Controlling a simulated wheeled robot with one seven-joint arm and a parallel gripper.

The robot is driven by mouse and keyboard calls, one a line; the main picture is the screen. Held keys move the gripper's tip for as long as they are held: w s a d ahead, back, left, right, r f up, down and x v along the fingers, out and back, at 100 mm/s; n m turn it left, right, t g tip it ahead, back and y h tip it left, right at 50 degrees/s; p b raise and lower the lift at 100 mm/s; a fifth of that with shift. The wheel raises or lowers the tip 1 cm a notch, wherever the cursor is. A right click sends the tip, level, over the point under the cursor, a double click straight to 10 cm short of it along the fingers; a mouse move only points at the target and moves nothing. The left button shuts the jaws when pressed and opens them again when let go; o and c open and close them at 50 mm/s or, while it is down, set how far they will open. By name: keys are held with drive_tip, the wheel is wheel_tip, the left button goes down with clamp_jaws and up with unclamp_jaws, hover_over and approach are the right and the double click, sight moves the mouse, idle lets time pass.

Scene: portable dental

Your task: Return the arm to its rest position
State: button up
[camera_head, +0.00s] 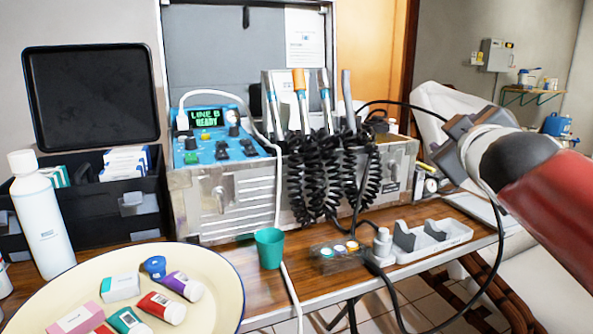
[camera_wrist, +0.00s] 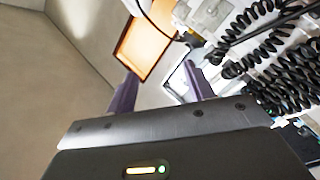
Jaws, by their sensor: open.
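My arm reaches in from the right side of the head view. My gripper (camera_head: 452,143) is beside the right end of the dental unit (camera_head: 235,195), above the table's right part. The fingertips are partly cut off from the head view by the wrist and arm. The blue control panel (camera_head: 212,145) on the unit reads "LINE B READY".
Coiled black hoses (camera_head: 315,180) hang on the unit's front; they also show in the wrist view (camera_wrist: 260,75). A black cable loops below my wrist. A green cup (camera_head: 269,248), a grey holder (camera_head: 432,240) and a cream tray (camera_head: 225,290) with small boxes and tubes are on the table.

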drive_tip(key=s+a+f+m+g+y, duration=0.1)
drive_tip(key=s+a+f+m+g, duration=0.1)
drive_tip(key=s+f, duration=0.5)
drive_tip(key=s+a+f+m+g+y+p, duration=0.1)
drive_tip(key=s+a+f+g, duration=0.4)
drive_tip(key=f, duration=0.8)
drive_tip(key=s+a+f+m+g+y, duration=0.1)
drive_tip(key=s+a+f+m+g, duration=0.2)
drive_tip(key=s+f, duration=0.6)
drive_tip(key=shift+a+f+m+g, duration=0.3)
drive_tip(key=shift+f+m+g, duration=0.1)
drive_tip(key=shift+m+g, duration=0.2)
